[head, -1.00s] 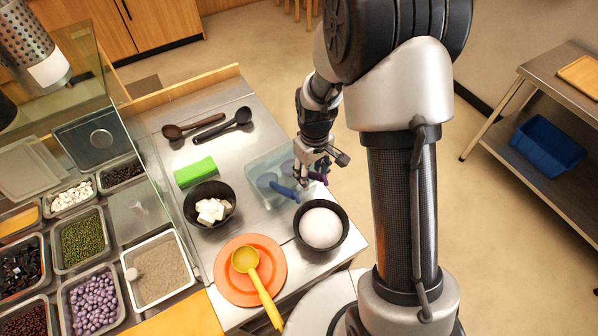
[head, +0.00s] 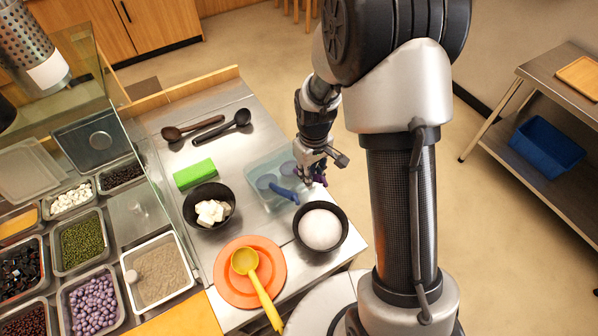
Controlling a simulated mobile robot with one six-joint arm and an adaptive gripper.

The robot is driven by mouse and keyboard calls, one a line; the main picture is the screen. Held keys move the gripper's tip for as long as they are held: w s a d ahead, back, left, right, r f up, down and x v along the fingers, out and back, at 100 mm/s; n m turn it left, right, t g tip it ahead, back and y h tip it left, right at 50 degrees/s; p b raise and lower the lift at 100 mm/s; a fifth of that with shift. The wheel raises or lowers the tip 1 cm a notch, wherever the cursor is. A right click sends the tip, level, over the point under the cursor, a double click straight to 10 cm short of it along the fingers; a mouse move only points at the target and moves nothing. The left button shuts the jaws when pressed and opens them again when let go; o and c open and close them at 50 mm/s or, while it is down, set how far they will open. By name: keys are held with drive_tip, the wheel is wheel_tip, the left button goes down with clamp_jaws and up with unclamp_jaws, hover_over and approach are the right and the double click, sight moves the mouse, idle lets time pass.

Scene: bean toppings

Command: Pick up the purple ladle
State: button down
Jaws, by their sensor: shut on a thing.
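The purple ladle (head: 321,179) is mostly hidden by my gripper, with a small dark purple part of it showing at the fingertips. My gripper (head: 313,178) points down over the right side of a clear bluish container (head: 257,164) and is shut on the purple ladle. A blue ladle (head: 284,193) lies in the same container, to the left of my gripper, with its handle toward the front right.
A black bowl of white contents (head: 342,240) stands just in front of my gripper. A black bowl with white cubes (head: 229,189), a green block (head: 195,174), an orange plate (head: 225,285) with a yellow ladle (head: 258,285) and two dark spoons lie to the left.

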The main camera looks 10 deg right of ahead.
wheel_tip(320, 180, up, 20)
drive_tip(key=p, duration=0.4)
drive_tip(key=shift+p, duration=0.4)
drive_tip(key=c, duration=2)
unclamp_jaws()
drive_tip(key=shift+c, duration=0.2)
clamp_jaws()
